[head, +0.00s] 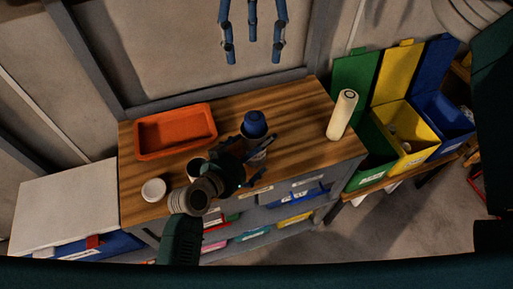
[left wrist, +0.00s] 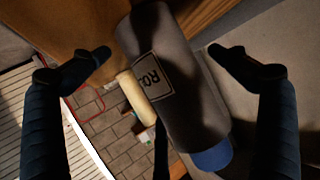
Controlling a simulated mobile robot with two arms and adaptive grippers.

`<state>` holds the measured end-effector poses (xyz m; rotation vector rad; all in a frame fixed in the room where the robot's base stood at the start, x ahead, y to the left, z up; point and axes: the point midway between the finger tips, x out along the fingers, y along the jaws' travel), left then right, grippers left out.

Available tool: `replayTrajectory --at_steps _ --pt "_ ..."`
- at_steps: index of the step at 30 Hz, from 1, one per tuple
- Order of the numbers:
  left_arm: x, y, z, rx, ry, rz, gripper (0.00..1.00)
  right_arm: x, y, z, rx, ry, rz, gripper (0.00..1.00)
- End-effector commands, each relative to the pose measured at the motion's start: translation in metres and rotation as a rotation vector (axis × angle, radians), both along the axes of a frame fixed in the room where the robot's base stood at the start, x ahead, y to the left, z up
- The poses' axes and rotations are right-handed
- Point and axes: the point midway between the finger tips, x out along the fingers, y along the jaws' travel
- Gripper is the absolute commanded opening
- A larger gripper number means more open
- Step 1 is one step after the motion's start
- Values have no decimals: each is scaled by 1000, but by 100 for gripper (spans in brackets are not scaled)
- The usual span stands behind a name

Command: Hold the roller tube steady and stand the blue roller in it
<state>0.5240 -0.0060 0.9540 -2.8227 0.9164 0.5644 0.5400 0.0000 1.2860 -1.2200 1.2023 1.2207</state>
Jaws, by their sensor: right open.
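The roller tube (left wrist: 190,105) is a dark grey cylinder with a partly readable label, filling the middle of the left wrist view. A blue rounded end shows at its mouth, probably the blue roller (head: 254,124); it also shows in the left wrist view (left wrist: 213,158). In the head view the tube is mostly hidden behind my left gripper (head: 256,148). In the left wrist view that gripper's fingers (left wrist: 160,52) are spread on both sides of the tube, with gaps visible. My right gripper (head: 253,57) hangs empty and open at the top, well clear of the bench.
An orange tray (head: 176,153) and white cup (head: 153,190) sit left on the wooden bench. A second cup (head: 197,166) is partly hidden by my left arm. A cream cylinder (head: 342,115) stands right. Green, yellow (head: 409,162) and blue bins stand beyond the right edge.

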Motion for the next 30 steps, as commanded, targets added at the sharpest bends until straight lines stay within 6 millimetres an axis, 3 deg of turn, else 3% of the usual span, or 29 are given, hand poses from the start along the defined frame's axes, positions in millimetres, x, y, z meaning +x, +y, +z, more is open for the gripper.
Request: replayTrajectory --at_steps 8,21,30 --pt "-8 7 3 2 -1 0 98 0 0 0 0 0 0 62" --pt "-73 53 36 4 2 -2 98 0 0 0 0 0 0 62" --pt "-90 65 46 0 0 0 98 0 0 0 0 0 0 62"
